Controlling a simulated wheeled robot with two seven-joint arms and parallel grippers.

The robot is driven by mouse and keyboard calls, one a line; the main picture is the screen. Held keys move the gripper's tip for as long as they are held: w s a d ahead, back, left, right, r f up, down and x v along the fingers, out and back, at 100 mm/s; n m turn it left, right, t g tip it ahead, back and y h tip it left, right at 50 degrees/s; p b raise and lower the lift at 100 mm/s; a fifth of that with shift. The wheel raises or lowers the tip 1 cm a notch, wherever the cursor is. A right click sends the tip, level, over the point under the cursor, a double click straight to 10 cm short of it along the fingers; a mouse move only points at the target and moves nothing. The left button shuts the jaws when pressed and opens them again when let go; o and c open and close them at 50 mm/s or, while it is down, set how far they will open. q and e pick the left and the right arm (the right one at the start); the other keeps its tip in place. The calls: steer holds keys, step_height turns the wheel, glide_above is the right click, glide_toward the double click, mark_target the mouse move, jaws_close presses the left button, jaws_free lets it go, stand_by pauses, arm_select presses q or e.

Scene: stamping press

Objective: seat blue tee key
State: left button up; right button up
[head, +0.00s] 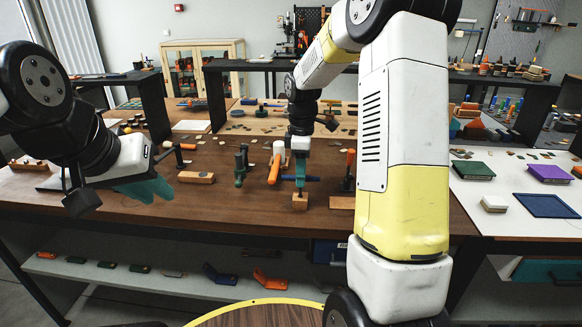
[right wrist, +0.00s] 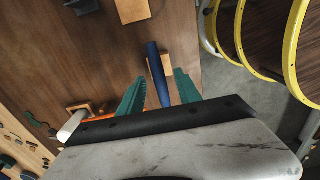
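The blue tee key (head: 313,179) shows as a blue bar lying across at a small wooden block (head: 300,203) on the brown bench. In the right wrist view the blue bar (right wrist: 157,72) runs over the wooden block (right wrist: 171,66). My right gripper (head: 300,178) points down above the block. In the right wrist view its green fingers (right wrist: 158,92) stand apart on either side of the bar, with gaps visible. The key's lower part is hidden. My left gripper (head: 148,190) hangs over the bench's left part, with no object seen in it; its finger gap is unclear.
An orange-handled tool (head: 275,167) and a dark green clamp (head: 240,166) stand just left of my right gripper. An orange-topped tool (head: 349,170) stands to its right. A wooden block (head: 196,177) lies at left. My right arm hides part of the bench.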

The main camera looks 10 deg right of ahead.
step_height(320, 180, up, 7)
steer(key=shift+f, duration=0.1)
steer(key=shift+r, duration=0.5)
steer(key=shift+s+r, duration=0.1)
steer(key=shift+r, duration=0.1)
steer(key=s+a+r+m+t+y, duration=0.1)
steer(key=s+r+m+t, duration=0.2)
steer(key=s+m, duration=0.4)
steer(key=s+a+r+m+t+y, duration=0.1)
steer(key=s+r+m+t, duration=0.2)
steer(key=s, duration=1.4)
steer(key=shift+a+r+m, duration=0.15)
steer(key=shift+r+m, duration=0.25)
steer(key=shift+m, duration=1.7)
